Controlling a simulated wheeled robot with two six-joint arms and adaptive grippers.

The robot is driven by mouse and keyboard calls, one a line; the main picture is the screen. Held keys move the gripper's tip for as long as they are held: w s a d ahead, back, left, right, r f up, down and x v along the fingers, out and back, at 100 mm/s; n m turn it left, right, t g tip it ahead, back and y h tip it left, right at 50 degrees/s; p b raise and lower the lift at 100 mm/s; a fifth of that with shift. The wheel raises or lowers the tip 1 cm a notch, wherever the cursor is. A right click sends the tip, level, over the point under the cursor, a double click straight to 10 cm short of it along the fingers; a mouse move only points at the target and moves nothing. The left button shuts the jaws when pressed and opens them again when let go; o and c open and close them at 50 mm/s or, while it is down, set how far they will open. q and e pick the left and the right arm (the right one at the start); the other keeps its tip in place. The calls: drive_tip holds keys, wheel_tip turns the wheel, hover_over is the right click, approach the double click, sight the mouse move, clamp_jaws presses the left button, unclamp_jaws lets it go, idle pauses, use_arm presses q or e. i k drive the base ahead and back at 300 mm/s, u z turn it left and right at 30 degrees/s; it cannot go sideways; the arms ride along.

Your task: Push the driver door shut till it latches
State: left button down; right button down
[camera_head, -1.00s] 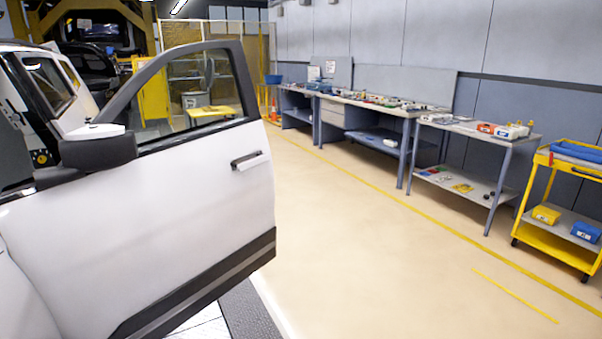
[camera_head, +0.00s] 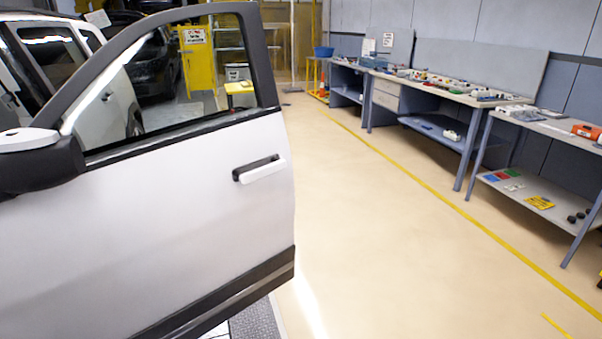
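The white driver door (camera_head: 170,215) stands swung open across the left half of the view, with its window frame, a dark lower trim strip and a black-and-white mirror (camera_head: 38,165) at its left. Its handle (camera_head: 262,169) is white and black, near the free right edge. The white car body (camera_head: 62,75) shows behind the door at the upper left. The latch side of the door opening is hidden or too unclear to tell. Neither of my grippers shows in the view.
Workbenches (camera_head: 455,95) with tools and parts line the right wall. The beige floor (camera_head: 385,240) between door and benches is clear, with a yellow line along it. A yellow cabinet (camera_head: 198,62) stands behind the door window. A dark textured strip (camera_head: 256,322) lies below the door.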

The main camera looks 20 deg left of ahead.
sight(158, 237)
drive_tip(key=u, duration=0.5)
drive_tip(key=i, duration=0.85)
drive_tip(key=u, duration=0.85)
